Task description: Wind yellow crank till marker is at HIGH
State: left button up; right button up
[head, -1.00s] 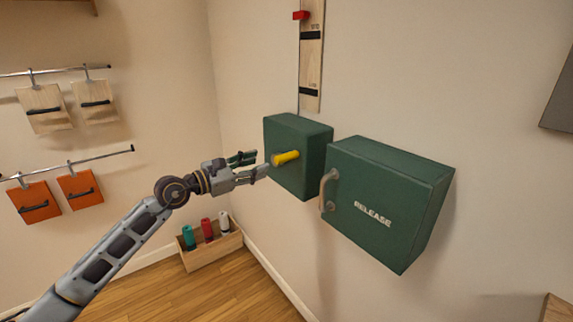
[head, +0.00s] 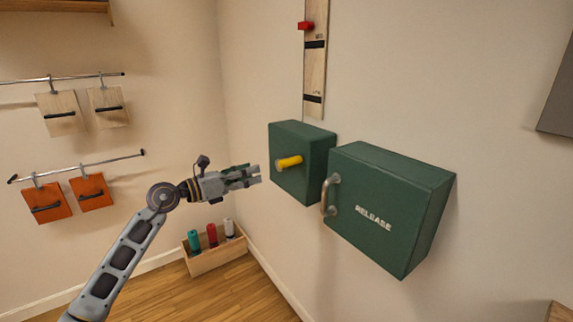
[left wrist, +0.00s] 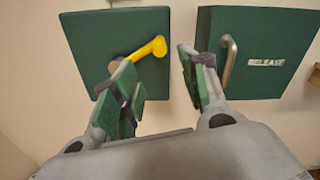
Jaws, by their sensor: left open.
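The yellow crank (head: 289,162) sticks out from the front of a green box (head: 312,150) on the wall. In the left wrist view the crank (left wrist: 150,50) has a yellow arm and grip, and its lower end is partly hidden by my left finger. The red marker (head: 305,25) is near the top of a wooden scale board (head: 315,70) above the box; the board's labels are too small to read surely. My left gripper (head: 258,175) is open and empty, left of the crank and apart from it. My right gripper is not in view.
A green box marked RELEASE (head: 390,210) with a metal handle (head: 328,195) is mounted just right of the crank box. A wooden bin (head: 215,258) with several coloured bottles stands on the floor. Clipboards hang on rails (head: 80,165) at left.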

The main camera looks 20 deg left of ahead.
aim_at(279, 165)
pick_arm(q)
jog(key=p+x, duration=0.1)
jog(key=x, duration=0.5)
jog(key=shift+w+d, duration=0.1)
jog(key=shift+w, duration=0.1)
jog(key=shift+x, duration=0.85)
jog(key=p+x, duration=0.1)
jog(key=x, duration=0.2)
jog(key=shift+w+d, duration=0.1)
jog(key=shift+x, duration=0.9)
jog(key=shift+w+d, duration=0.15)
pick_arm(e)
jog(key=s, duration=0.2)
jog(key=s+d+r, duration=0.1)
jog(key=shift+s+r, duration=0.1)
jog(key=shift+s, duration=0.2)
pick_arm(q)
grip_shut()
